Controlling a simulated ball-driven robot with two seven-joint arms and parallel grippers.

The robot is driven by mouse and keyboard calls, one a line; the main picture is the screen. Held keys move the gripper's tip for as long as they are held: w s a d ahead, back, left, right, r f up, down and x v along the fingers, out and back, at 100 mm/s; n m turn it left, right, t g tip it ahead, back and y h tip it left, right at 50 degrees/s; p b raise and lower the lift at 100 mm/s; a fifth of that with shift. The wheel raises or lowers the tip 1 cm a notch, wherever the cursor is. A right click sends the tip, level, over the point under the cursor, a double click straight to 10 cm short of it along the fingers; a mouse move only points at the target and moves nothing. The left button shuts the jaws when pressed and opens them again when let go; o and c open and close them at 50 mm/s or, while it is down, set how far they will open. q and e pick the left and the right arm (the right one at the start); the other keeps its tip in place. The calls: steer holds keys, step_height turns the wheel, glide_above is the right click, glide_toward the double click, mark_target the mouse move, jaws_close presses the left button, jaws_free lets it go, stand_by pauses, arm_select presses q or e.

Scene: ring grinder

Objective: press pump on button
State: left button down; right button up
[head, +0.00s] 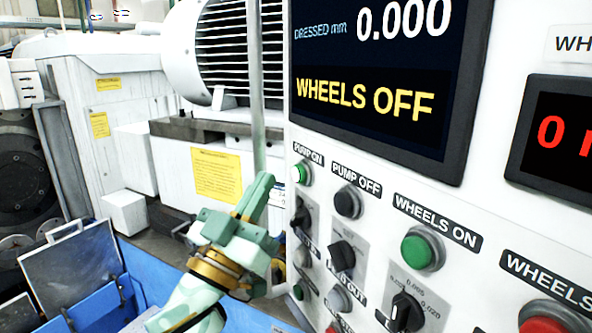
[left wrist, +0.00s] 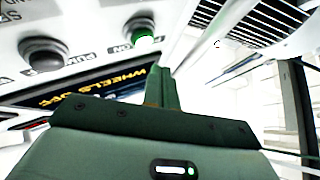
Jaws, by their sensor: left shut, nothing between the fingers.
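The green PUMP ON button (head: 301,173) is on the left edge of the white control panel, under its PUMP ON label. It also shows in the left wrist view (left wrist: 143,37), upside down. My left gripper (head: 264,180) is shut and empty. Its fingertips are just left of the button in the head view, with a small visible gap. In the left wrist view the closed fingers (left wrist: 160,85) point up towards the button and end just below it. I cannot tell the exact depth between fingertips and button. My right gripper is not in view.
The dark PUMP OFF button (head: 348,202) is right of PUMP ON; the green WHEELS ON button (head: 422,249) is further right. Selector knobs (head: 341,255) lie below. The display (head: 380,80) reads WHEELS OFF. A grey vertical pole (head: 256,90) stands left of the panel.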

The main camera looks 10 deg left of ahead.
arm_select(q)
steer(key=shift+s+a+p, duration=0.3)
steer(key=shift+s+a, duration=0.65)
steer(key=shift+a, duration=0.25)
